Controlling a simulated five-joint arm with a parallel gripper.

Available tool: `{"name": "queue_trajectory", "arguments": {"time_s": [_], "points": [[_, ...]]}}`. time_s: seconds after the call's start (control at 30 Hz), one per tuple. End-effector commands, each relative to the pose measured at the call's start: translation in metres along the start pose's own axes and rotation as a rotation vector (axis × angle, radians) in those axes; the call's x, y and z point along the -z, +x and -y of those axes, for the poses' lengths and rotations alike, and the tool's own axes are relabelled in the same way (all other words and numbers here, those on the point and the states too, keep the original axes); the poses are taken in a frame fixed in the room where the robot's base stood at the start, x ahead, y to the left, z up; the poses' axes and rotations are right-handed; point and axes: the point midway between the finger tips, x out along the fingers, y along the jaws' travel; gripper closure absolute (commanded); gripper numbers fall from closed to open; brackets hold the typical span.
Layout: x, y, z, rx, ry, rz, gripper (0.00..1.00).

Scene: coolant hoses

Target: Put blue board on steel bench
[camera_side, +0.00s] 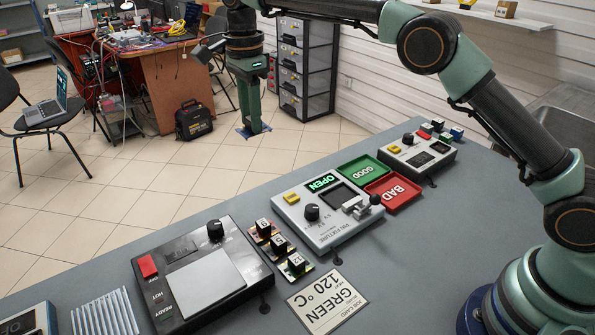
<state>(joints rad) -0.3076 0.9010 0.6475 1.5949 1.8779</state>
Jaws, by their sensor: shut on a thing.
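My gripper (252,122) is at the upper middle of the side view, pointing down beyond the far edge of the bench. It is shut on a thin blue board (243,133), which shows as a small blue edge at the fingertips. The fingers hide most of the board. The grey bench (225,208), which I take for the steel bench, runs from lower left to upper right. The held board appears clear of the bench top and over the tiled floor in this view.
On the bench are a hot plate (195,275), small numbered boards (280,245), a pin fixture (325,215), a green GOOD tray (363,170), a red BAD tray (394,192), a grey box (420,153), a job card (327,300) and a finned rack (105,315).

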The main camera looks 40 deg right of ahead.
Motion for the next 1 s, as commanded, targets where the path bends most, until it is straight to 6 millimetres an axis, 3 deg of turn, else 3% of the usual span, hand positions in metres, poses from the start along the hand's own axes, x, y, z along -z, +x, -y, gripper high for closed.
{"name": "queue_trajectory", "arguments": {"time_s": [0.2,0.47,1.0], "points": [[-0.028,0.009,0.003,0.001,0.0,0.0,1.0],[-0.033,0.033,0.002,-0.002,0.001,-0.001,1.0],[-0.033,0.154,0.003,-0.001,0.001,0.0,1.0]]}}
